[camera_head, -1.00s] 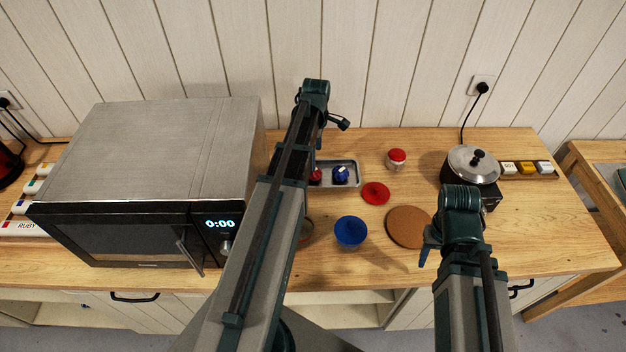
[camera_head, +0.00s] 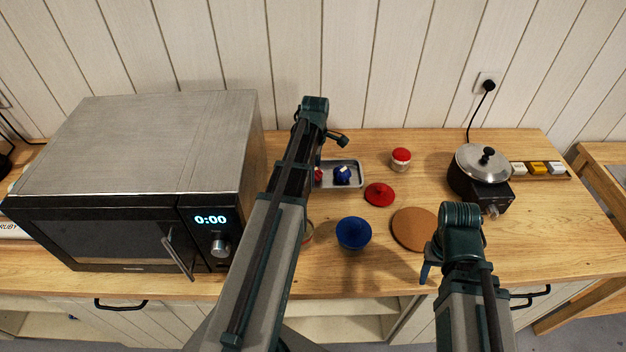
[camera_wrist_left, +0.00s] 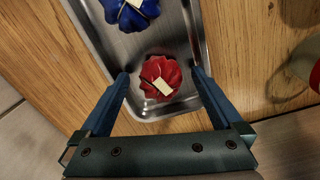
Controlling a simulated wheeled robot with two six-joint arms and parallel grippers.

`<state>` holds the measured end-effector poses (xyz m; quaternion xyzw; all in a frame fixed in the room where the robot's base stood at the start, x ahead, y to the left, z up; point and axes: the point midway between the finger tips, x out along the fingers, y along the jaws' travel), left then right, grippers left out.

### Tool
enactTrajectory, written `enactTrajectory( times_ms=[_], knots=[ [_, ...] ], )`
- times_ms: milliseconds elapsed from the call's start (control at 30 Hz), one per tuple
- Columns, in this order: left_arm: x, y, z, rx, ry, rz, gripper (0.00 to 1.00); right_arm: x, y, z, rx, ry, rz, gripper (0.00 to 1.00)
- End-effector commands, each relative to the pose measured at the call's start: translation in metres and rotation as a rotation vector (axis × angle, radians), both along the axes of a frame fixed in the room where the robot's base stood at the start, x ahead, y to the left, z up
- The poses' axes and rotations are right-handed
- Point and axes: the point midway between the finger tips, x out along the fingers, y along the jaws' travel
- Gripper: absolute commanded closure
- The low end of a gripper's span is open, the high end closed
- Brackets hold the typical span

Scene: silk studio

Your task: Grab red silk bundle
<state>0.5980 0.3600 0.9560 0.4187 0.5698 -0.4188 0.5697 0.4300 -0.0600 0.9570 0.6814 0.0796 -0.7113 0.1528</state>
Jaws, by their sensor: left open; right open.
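The red silk bundle (camera_wrist_left: 160,79) is gathered and tied, with a small pale tag. It sits in one end of a metal tray (camera_wrist_left: 181,108), which also shows in the head view (camera_head: 350,185), where my left arm partly covers the bundle (camera_head: 319,175). My left gripper (camera_wrist_left: 161,77) is open, with one finger on each side of the red bundle; contact cannot be made out. A blue silk bundle (camera_wrist_left: 131,11) lies in the same tray, also seen in the head view (camera_head: 342,176). My right gripper (camera_head: 425,272) is open, partly hidden by its arm, over the counter's front right.
A microwave (camera_head: 140,150) stands left of my left arm. A red-lidded jar (camera_head: 401,159), red disc (camera_head: 379,194), blue bowl (camera_head: 353,233) and round cork mat (camera_head: 413,228) lie to the right. A lidded pot (camera_head: 482,165) stands further right.

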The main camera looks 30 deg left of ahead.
Motion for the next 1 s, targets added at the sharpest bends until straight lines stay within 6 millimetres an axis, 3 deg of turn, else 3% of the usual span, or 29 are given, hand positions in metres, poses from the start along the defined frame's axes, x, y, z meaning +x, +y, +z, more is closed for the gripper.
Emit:
enactTrajectory(
  times_ms=[267,733,1000],
  knots=[
    [0.0001,-0.0001,-0.0022,0.000,0.000,0.000,0.02,0.0000,0.0000,-0.0022,0.000,0.000,0.000,0.50],
    [0.0000,-0.0001,-0.0022,0.000,0.000,0.000,0.86,0.0000,0.0000,-0.0022,0.000,0.000,0.000,0.50],
    [0.0000,-0.0001,-0.0015,0.000,0.000,0.000,0.89,0.0000,0.0000,-0.0015,0.000,0.000,0.000,0.50]
  ],
)
